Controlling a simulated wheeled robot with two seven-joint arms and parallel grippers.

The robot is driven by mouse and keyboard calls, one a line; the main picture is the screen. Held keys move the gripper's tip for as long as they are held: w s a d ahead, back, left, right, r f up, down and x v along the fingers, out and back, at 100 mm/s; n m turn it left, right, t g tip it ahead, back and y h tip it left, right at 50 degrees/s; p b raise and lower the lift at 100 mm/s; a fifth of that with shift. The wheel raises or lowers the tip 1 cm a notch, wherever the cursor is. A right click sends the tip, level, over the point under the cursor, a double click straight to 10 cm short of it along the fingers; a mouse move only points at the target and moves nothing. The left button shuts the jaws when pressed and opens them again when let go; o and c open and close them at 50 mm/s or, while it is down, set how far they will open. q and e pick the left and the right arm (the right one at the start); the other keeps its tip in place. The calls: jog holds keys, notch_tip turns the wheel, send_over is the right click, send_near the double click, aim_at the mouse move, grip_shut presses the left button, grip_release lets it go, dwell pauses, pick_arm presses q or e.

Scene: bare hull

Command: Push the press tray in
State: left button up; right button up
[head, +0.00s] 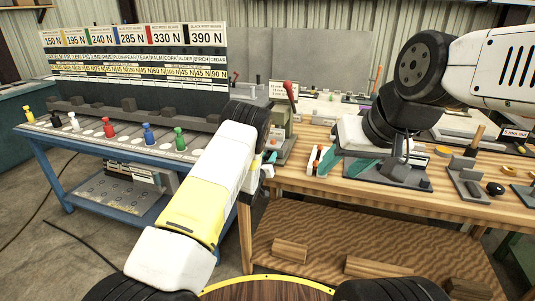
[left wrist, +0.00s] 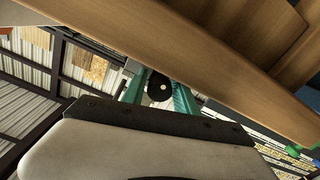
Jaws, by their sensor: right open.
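A grey press with a red lever (head: 290,92) stands at the left end of the wooden bench, behind my left forearm. I cannot make out its tray clearly; my arm covers part of that spot. My left gripper is mostly hidden behind its own wrist in the head view. In the left wrist view, the teal fingers of my left gripper (left wrist: 158,92) stand on both sides of a black disc with a pale centre; whether they touch it is unclear. My right gripper (head: 368,164) has its teal fingers spread, low over a dark grey fixture on the bench.
The wooden bench (head: 300,178) carries several fixtures to the right, and wooden blocks (head: 290,250) lie on its lower shelf. A blue table (head: 120,148) with several coloured pegs stands to the left. A force chart board (head: 135,60) stands behind it.

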pick_arm(q)
jog(key=shift+o, duration=0.9)
jog(key=v, duration=0.8)
pick_arm(e)
jog(key=shift+c, duration=0.5)
